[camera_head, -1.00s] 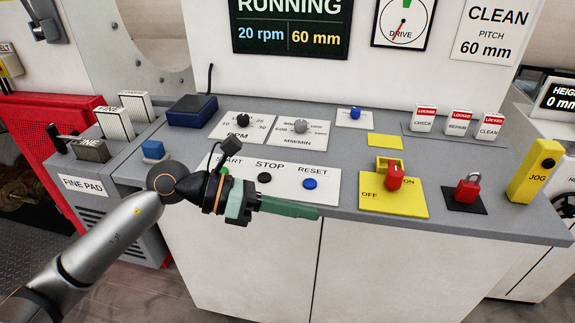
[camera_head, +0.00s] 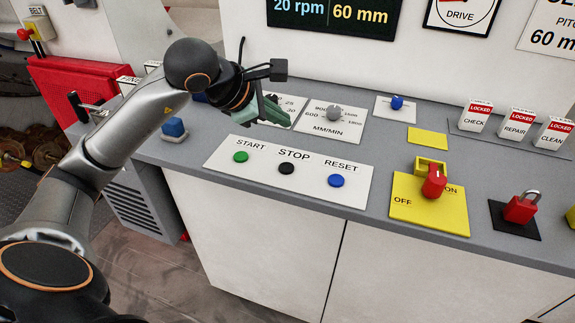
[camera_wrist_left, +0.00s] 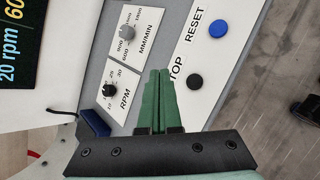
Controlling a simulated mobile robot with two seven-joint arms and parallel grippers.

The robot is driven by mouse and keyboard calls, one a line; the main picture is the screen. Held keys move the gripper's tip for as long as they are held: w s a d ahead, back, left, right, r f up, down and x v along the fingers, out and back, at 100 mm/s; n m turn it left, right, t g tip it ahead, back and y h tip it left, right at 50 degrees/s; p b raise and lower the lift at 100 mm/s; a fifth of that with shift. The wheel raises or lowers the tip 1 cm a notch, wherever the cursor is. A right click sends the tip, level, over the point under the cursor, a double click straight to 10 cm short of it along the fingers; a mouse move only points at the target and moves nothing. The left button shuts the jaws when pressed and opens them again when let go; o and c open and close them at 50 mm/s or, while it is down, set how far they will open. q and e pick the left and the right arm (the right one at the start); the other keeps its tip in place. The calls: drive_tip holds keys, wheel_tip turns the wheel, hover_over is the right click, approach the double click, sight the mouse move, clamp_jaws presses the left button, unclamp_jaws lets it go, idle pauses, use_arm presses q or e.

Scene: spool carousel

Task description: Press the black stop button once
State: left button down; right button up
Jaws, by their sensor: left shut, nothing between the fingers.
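The black stop button (camera_head: 286,168) sits on a white label plate (camera_head: 235,169) between the green start button (camera_head: 241,157) and the blue reset button (camera_head: 335,180). In the left wrist view the black button (camera_wrist_left: 194,82) lies to the right of the fingertips, with the blue reset button (camera_wrist_left: 219,27) above it. My left gripper (camera_head: 275,114) is shut and empty, over the RPM dial plate behind the button plate. Its green fingers also show in the left wrist view (camera_wrist_left: 158,75), apart from the button. My right gripper is not in view.
A grey MM/MIN dial (camera_head: 333,113) and a small blue knob (camera_head: 397,103) stand behind the buttons. To the right are a yellow OFF/ON switch plate (camera_head: 440,215) with a red switch (camera_head: 434,183), and a red padlock (camera_head: 521,207).

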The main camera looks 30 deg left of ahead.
sight(282, 169)
use_arm(q)
wheel_tip(282, 169, down, 4)
drive_tip(key=b, duration=0.3)
drive_tip(key=shift+r, duration=0.2)
wheel_tip(282, 169, down, 4)
drive_tip(key=b, duration=0.2)
drive_tip(key=shift+r+b, duration=0.25)
drive_tip(key=shift+b, duration=0.1)
drive_tip(key=shift+f+b, duration=0.7)
drive_tip(key=shift+f, duration=0.2)
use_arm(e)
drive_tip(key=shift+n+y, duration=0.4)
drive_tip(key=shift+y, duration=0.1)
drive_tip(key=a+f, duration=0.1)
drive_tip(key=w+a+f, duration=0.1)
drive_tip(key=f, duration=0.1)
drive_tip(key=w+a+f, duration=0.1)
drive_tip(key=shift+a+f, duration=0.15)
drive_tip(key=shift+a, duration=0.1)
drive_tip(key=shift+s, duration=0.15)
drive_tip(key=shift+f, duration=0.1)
use_arm(q)
drive_tip(key=shift+f+b, duration=0.4)
drive_tip(key=shift+b, duration=0.35)
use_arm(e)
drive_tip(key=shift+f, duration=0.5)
